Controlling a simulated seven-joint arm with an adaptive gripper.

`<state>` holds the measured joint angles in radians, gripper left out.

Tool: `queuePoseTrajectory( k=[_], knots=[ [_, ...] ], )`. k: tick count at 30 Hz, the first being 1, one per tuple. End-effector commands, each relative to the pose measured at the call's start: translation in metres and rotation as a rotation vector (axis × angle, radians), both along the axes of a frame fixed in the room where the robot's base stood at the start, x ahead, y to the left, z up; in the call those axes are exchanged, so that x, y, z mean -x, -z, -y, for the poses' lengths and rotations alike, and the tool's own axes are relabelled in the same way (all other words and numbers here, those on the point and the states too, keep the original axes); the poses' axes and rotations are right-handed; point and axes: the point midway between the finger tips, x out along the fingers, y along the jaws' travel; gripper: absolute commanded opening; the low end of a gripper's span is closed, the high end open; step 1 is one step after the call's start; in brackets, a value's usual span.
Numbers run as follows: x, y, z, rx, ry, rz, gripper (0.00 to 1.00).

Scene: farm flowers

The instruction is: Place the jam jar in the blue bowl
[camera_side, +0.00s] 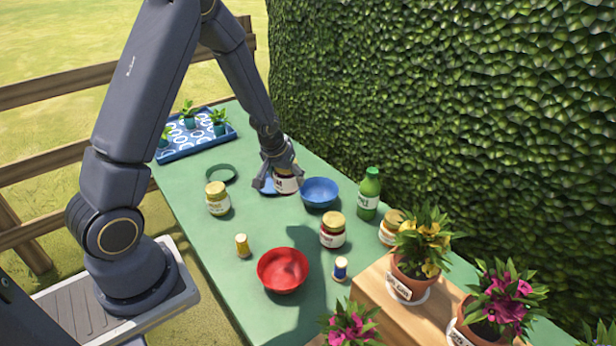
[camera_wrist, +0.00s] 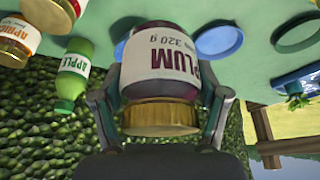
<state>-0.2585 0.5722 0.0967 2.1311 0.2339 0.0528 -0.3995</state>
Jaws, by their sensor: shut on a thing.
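My gripper (camera_side: 276,178) is shut on a plum jam jar (camera_side: 287,183), which has a white label and a gold lid. In the wrist view the jar (camera_wrist: 160,75) is between the two fingers, its label reading "PLUM 320 g". The blue bowl (camera_side: 320,193) stands on the table just right of the held jar in the side view and looks empty. In the wrist view only part of the bowl (camera_wrist: 119,50) shows behind the jar. The jar is beside the bowl, not over it; its exact height above the table is hard to tell.
A flat blue dish (camera_side: 264,187) lies partly hidden beneath my gripper. A green bottle (camera_side: 369,195) and another dark red jam jar (camera_side: 333,230) stand nearby. A red bowl (camera_side: 283,270), a yellow jar (camera_side: 217,198) and a dark green dish (camera_side: 221,174) are on the table. A hedge borders it.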

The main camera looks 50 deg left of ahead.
Motion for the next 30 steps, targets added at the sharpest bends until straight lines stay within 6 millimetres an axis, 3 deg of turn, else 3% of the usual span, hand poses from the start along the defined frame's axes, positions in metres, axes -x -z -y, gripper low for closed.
queuePoseTrajectory(
  k=[5,11,18,26,30],
  knots=[
    [-0.023,0.008,0.004,-0.002,0.027,0.000,0.15],
    [-0.072,0.032,-0.010,0.000,0.026,0.001,0.15],
    [-0.116,0.073,-0.023,0.000,0.026,-0.001,0.15],
    [-0.135,0.094,-0.028,-0.001,0.026,0.002,0.15],
    [-0.138,0.114,-0.029,-0.001,0.027,-0.001,0.15]
  ],
)
